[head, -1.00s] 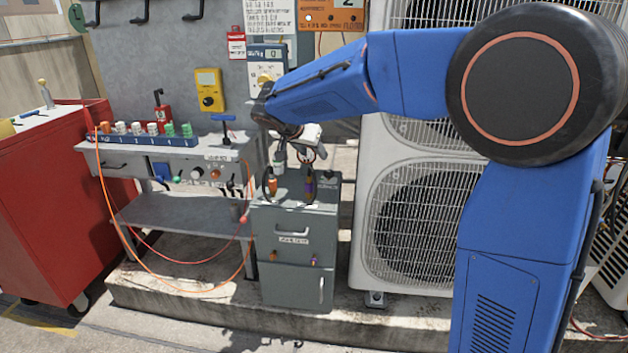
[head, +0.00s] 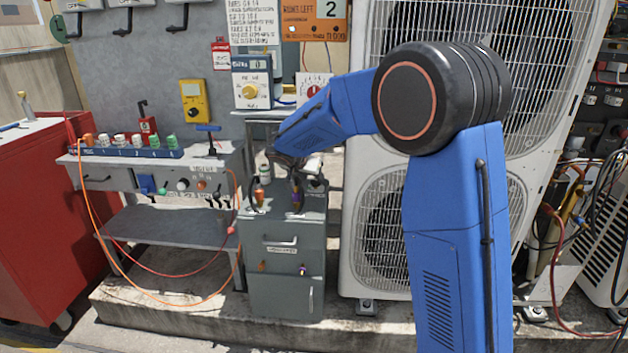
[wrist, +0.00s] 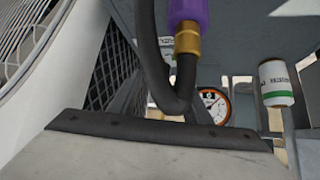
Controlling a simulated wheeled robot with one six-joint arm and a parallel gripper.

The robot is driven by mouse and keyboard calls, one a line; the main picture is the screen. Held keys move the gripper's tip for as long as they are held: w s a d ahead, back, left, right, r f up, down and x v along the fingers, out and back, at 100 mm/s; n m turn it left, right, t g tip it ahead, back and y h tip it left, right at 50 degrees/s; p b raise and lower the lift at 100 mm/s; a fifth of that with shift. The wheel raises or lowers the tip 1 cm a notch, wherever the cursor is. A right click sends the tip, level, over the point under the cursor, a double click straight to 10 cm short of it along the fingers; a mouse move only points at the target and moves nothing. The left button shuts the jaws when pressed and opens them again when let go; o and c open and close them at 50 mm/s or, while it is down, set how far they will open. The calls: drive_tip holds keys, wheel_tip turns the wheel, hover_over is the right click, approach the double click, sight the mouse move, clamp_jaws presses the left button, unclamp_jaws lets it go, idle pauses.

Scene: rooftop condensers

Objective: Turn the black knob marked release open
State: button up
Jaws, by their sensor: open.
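No black knob with a readable "release" mark can be picked out in either view. Small dark fittings (head: 218,196) sit at the right of the bench front, too small to read. My gripper (head: 308,168) is open above the grey cabinet (head: 287,268), beside its orange and purple hose fittings, and partly hidden behind my forearm. In the wrist view a purple fitting (wrist: 188,12) with a brass collar and a black hose (wrist: 158,70) are close to the camera. A round gauge (wrist: 212,105) lies beyond them.
A bench (head: 175,236) with a row of coloured valves (head: 120,146) stands left, an orange hose (head: 97,225) looping from it. A large condenser (head: 365,225) stands right of the cabinet. A panel with a yellow knob (head: 250,91) is behind. A white-green can (wrist: 275,83) shows in the wrist view.

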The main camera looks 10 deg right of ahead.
sight(316, 181)
drive_tip(key=shift+x, duration=1.4)
drive_tip(key=c, duration=1)
drive_tip(key=shift+c, duration=0.2)
drive_tip(key=shift+d+n, duration=0.1)
drive_tip(key=shift+n, duration=0.2)
drive_tip(key=shift+s+d+n+t+y, duration=0.15)
drive_tip(key=shift+n+t+y, duration=0.35)
drive_tip(key=shift+n+y, duration=0.4)
drive_tip(key=shift+d+n+t+y, duration=0.1)
drive_tip(key=shift+n+t+y, duration=0.2)
drive_tip(key=shift+n+y, duration=1.2)
drive_tip(key=shift+n, duration=0.5)
